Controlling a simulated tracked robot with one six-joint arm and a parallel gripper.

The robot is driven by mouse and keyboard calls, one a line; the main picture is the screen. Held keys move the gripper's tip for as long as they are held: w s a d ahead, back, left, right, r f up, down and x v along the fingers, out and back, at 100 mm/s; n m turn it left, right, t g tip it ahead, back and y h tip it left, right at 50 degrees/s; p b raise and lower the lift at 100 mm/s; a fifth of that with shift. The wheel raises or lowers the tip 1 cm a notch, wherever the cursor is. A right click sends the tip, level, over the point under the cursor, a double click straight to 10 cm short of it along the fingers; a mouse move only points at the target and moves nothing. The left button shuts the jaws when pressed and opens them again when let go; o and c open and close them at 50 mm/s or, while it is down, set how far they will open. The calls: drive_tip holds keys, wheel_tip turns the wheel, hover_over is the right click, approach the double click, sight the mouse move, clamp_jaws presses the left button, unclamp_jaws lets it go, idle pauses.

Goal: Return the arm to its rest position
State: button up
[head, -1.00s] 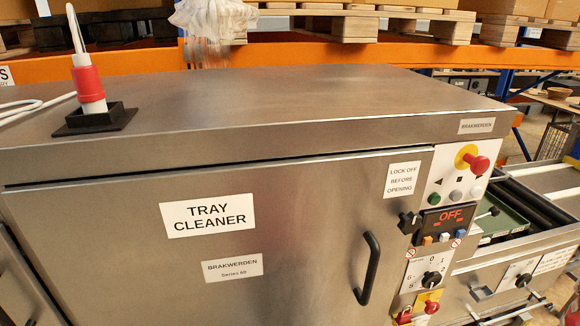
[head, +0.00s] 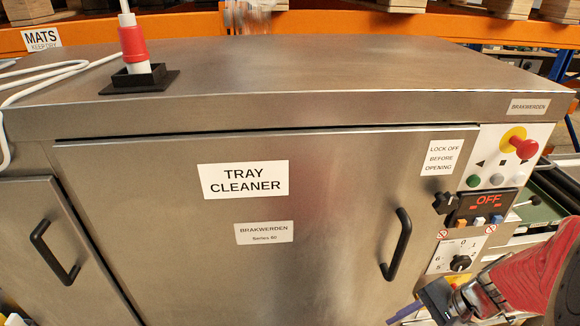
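My arm, with a red sleeve, reaches in from the lower right corner of the head view. My gripper (head: 405,313) is at the bottom edge, in front of the machine's lower right part. A bluish finger points left from its dark body. The bottom edge cuts it off, so I cannot tell whether it is open or shut, and I see nothing held. The arm hides the lower part of the control panel.
The steel tray cleaner (head: 330,255) fills the view, its door closed with a black handle (head: 397,245). The display (head: 487,203) reads OFF. A red plug (head: 134,45) stands upright in a black socket on top. A white cable (head: 50,75) lies at left.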

drive_tip(key=a+r+n+t+h, duration=0.2)
drive_tip(key=a+r+n, duration=0.4)
drive_tip(key=r, duration=0.3)
drive_tip(key=a+r+n+t+h, duration=0.2)
drive_tip(key=a+r+n+h, duration=0.1)
drive_tip(key=a+r+n, duration=0.2)
wheel_tip(320, 180, up, 5)
drive_tip(key=shift+w+a+f+n, duration=0.2)
drive_tip(key=shift+w+a+n, duration=0.2)
drive_tip(key=shift+n, duration=0.6)
drive_tip(key=shift+c, duration=0.2)
